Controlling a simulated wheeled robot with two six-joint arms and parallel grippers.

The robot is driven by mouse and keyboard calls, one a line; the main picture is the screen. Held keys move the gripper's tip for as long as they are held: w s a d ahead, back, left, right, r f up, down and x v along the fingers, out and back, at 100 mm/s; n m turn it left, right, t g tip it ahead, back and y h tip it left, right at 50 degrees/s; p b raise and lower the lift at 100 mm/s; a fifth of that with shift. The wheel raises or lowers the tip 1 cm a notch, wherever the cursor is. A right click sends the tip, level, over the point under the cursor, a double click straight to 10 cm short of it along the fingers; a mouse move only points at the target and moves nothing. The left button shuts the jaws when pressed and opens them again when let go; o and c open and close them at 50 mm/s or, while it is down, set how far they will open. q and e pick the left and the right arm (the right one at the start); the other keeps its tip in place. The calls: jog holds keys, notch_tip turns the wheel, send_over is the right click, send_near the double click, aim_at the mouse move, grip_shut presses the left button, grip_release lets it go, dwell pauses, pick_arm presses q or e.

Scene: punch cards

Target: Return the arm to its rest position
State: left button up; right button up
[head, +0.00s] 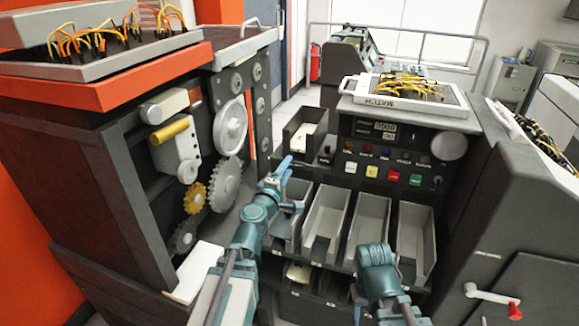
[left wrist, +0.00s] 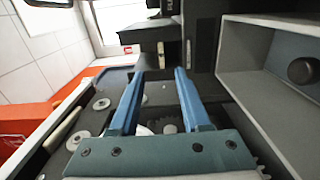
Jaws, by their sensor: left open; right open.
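My left gripper (head: 284,172) is open and empty. In the head view it is over the left end of the bin row, beside the toothed wheels. Its two blue fingers stand apart in the left wrist view (left wrist: 155,72), with nothing between them. A grey-walled bin (left wrist: 275,62) is to their right there. My right arm comes in at the bottom right of the head view, and its teal wrist part is in front of the bins. The right fingers cannot be made out.
Open grey bins (head: 325,222) stand in front of my arms. The machine with wheels (head: 231,126) is close on the left. A button panel (head: 388,165) is above the bins. A cabinet with a red-knobbed lever (head: 490,292) is at the right.

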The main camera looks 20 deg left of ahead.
pick_arm(q)
jog(key=s+d+r+m+g+h+p, duration=0.1)
jog(key=s+d+m+g+h+p, duration=0.15)
jog(key=d+m+p, duration=0.4)
jog(key=s+d+r+m+g+h+p, duration=0.1)
jog(key=d+r+m+g+h, duration=0.2)
jog(key=d, duration=0.6)
jog(key=s+d+f+m+g+h+p, duration=0.2)
jog(key=s+d+f+m+g+p, duration=0.25)
jog(key=s+d+m, duration=0.2)
jog(key=s+a+m+g+y+p, duration=0.2)
jog(key=s+g+y+p, duration=0.2)
jog(key=s, duration=0.3)
jog(key=s+a+m+g+y+p, duration=0.3)
jog(key=s+y+p, duration=0.3)
jog(key=s, duration=0.2)
jog(key=shift+s+a+r+g, duration=0.15)
jog(key=shift+a+r+g, duration=0.15)
jog(key=shift+g, duration=0.4)
